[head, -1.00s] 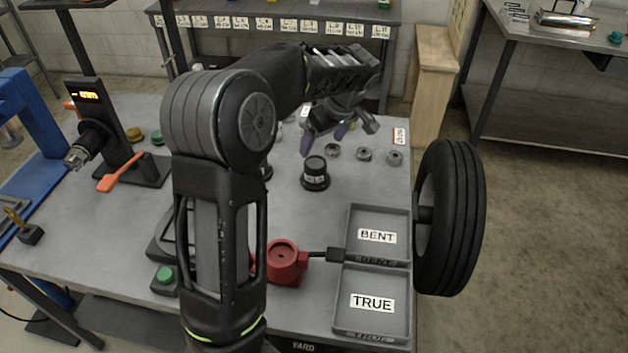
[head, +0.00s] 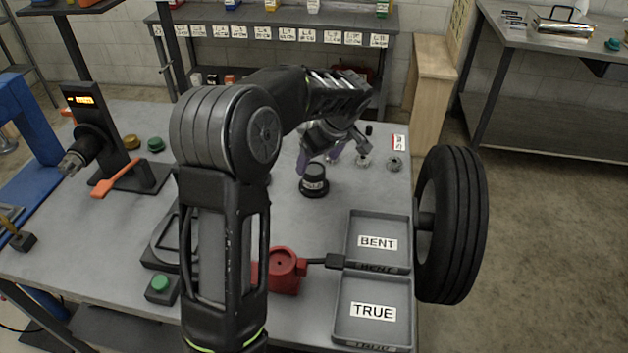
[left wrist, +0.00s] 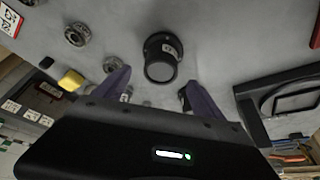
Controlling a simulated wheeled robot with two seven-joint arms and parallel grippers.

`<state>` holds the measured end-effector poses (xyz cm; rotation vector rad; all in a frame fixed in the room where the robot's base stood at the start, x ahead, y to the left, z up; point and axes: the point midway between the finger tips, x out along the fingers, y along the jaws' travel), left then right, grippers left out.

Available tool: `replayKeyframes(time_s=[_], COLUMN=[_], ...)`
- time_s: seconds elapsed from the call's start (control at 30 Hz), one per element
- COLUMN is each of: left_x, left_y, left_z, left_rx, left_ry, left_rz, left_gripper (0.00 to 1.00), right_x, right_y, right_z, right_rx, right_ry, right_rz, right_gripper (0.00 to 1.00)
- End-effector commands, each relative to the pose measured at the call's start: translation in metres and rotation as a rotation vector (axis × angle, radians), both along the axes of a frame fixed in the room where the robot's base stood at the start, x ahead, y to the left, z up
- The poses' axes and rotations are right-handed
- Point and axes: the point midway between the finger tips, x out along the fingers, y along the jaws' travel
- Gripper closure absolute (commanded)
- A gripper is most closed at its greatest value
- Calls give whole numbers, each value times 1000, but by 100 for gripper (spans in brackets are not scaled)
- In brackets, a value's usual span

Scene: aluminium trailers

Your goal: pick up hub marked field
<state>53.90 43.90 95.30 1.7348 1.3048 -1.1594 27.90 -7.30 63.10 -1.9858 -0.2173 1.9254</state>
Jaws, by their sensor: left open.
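A black stepped round hub (head: 314,184) with a small white label stands upright on the grey table in the head view. The label is too small to read for certain. In the left wrist view the black hub (left wrist: 161,58) lies just beyond the gap between my fingertips, with its label on its side. My left gripper (head: 320,158) is open and empty, its purple fingers pointing down just behind the hub. The open fingers also show in the left wrist view (left wrist: 156,84). Small metal rings (head: 394,164) sit right of the gripper, one partly hidden by it. My right gripper is out of view.
Trays marked BENT (head: 377,226) and TRUE (head: 373,337) lie at the table's right edge, beside a tire (head: 455,225). A red fixture (head: 287,270) stands in front of the hub. A drill-like stand (head: 98,140) is at left. Table around the hub is mostly clear.

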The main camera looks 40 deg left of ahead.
Motion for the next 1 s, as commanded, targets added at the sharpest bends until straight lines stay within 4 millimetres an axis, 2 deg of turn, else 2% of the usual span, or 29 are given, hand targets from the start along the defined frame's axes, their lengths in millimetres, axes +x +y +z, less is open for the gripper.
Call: replayKeyframes(time_s=[0.27, 0.43, 0.6, 1.0], left_x=[0, 1, 4, 5], left_y=[3, 11, 18, 18], left_z=[-5, -27, -46, -48], left_rx=[0, 0, -2, -1], left_ry=[2, 6, 1, -1], left_rz=[1, 0, 0, 0], left_gripper=[20, 20, 20, 20], right_x=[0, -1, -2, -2], right_y=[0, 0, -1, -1], right_z=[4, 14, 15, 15], right_rx=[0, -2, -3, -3], right_ry=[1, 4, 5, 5], right_rz=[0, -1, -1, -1], right_gripper=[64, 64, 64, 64])
